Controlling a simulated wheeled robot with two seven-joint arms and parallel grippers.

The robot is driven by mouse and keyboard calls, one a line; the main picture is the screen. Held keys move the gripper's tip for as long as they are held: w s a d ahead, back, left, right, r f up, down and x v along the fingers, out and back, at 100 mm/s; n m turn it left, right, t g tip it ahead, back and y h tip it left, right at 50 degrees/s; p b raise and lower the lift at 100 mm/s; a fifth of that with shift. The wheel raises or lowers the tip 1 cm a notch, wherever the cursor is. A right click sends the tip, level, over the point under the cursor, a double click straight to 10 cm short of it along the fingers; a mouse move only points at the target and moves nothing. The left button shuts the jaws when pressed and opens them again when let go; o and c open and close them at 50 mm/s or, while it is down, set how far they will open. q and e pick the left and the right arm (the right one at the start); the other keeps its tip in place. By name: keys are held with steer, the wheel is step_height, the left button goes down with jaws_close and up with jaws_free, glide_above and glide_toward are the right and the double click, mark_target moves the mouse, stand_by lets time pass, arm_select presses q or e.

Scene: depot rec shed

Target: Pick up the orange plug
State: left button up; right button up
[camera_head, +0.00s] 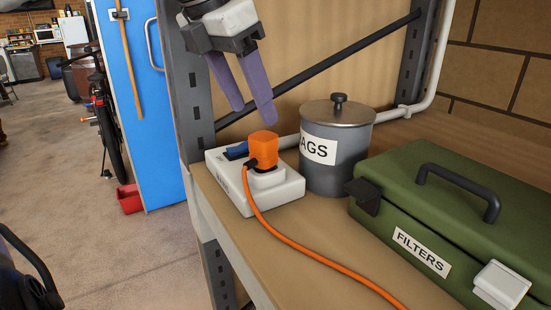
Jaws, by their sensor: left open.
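The orange plug (263,148) sits upright in a socket of the white power strip (290,190) near the left end of the wooden shelf. Its orange cord (297,245) leaves the plug's near side and runs across the shelf to the lower right. My left gripper (251,112) hangs above the plug with its two purple fingers apart, pointing down. The fingers are empty and do not appear to touch the plug. A blue switch (237,150) is on the strip to the left of the plug. My right gripper is not in view.
A grey lidded canister (337,168) with a partly hidden label stands close right of the strip. A green box (450,185) labelled FILTERS fills the right side. A dark diagonal brace (320,68) and grey shelf post (190,100) stand near my gripper. Bare shelf lies in front.

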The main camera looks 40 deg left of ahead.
mark_target(262, 136)
arm_select(q)
steer(key=x, duration=0.8)
steer(key=shift+a+f, duration=0.1)
steer(key=shift+f, duration=0.3)
steer(key=shift+c, duration=0.4)
steer(key=c, duration=1)
